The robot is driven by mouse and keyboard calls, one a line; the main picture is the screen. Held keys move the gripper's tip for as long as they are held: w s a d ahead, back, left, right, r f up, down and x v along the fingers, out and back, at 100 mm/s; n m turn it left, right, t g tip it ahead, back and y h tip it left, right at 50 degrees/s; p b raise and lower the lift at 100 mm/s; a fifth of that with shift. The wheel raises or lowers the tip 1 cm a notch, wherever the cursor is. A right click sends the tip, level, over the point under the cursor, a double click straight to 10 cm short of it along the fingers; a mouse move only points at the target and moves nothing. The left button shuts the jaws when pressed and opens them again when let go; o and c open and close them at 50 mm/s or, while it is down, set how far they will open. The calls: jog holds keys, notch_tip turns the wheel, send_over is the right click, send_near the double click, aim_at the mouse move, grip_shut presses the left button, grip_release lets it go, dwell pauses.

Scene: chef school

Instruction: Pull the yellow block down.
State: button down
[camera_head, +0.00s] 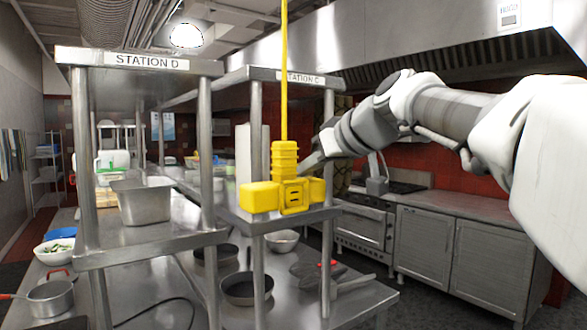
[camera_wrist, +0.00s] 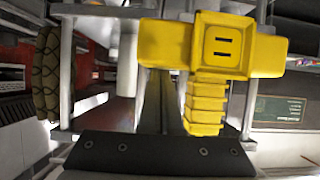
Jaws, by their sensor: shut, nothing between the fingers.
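The yellow block (camera_head: 294,194) hangs at the end of a vertical yellow cord (camera_head: 284,80). It has a ribbed neck, a rounded lobe on each side and a square front plate with slots. In the wrist view the block (camera_wrist: 222,46) appears upside down, with its neck pointing down the picture. My gripper (camera_head: 308,163) is shut and empty. In the head view its tip is just right of the ribbed neck; I cannot tell if they touch. A dark bar of my gripper fills the lower wrist view.
A metal container (camera_head: 145,203) sits on the left shelf. Pans (camera_head: 246,288) lie on the lower counter. Steel cabinets (camera_head: 460,245) stand at the right, with open floor before them.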

jog(key=shift+f+b, duration=1.65)
jog(key=shift+f, duration=0.5)
notch_tip(320, 180, down, 14)
jog(key=b, duration=1.4)
notch_tip(320, 180, down, 14)
jog(key=b, duration=1.2)
jog(key=shift+b, duration=0.35)
